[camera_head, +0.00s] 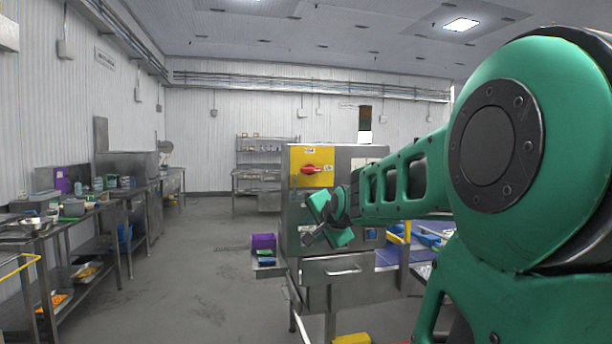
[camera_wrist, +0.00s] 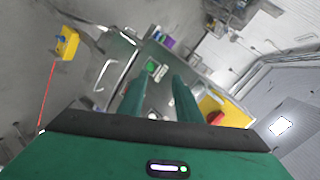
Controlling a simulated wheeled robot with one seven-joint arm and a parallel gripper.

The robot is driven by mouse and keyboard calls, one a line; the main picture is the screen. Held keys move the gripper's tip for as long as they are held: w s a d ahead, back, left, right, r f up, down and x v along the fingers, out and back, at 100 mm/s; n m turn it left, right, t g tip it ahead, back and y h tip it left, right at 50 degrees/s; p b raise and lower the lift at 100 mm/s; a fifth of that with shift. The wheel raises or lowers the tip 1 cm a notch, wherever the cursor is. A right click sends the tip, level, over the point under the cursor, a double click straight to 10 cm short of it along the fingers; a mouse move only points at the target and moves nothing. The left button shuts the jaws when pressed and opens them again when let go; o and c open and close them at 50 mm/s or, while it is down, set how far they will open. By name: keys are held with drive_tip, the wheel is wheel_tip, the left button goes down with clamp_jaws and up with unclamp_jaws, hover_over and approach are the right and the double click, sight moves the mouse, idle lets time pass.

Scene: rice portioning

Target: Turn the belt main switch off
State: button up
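The main switch is a red rotary handle (camera_head: 311,169) on a yellow panel (camera_head: 325,158) at the upper front of a steel cabinet (camera_head: 292,206). Its handle looks roughly horizontal in the head view. In the wrist view the red switch (camera_wrist: 215,118) is partly in sight on its yellow panel (camera_wrist: 232,110), right of the fingers. My gripper (camera_head: 312,236) is below the switch and in front of the cabinet, apart from the switch. In the wrist view its two green fingers (camera_wrist: 158,92) are spread with nothing between them.
A purple crate (camera_head: 263,241) stands left of the cabinet. A drawer handle (camera_head: 342,271) juts from the cabinet's lower front. Steel benches with containers (camera_head: 133,196) line the left wall. The floor between is clear. My arm covers much of the right side.

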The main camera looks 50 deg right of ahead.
sight(311, 171)
drive_tip(key=w+d+r+m+t+h, duration=0.1)
drive_tip(key=d+r+m+t+h, duration=0.15)
drive_tip(key=r, duration=0.45)
drive_tip(key=w+d+r+m+t+h, duration=0.1)
drive_tip(key=w+d+r+m+t, duration=0.2)
drive_tip(key=r, duration=0.4)
drive_tip(key=shift+g, duration=0.75)
drive_tip(key=x, duration=0.6)
drive_tip(key=d+x, duration=0.1)
drive_tip(key=x, duration=0.3)
drive_tip(key=shift+s+a, duration=0.1)
drive_tip(key=shift+s, duration=0.2)
drive_tip(key=shift+c, duration=0.3)
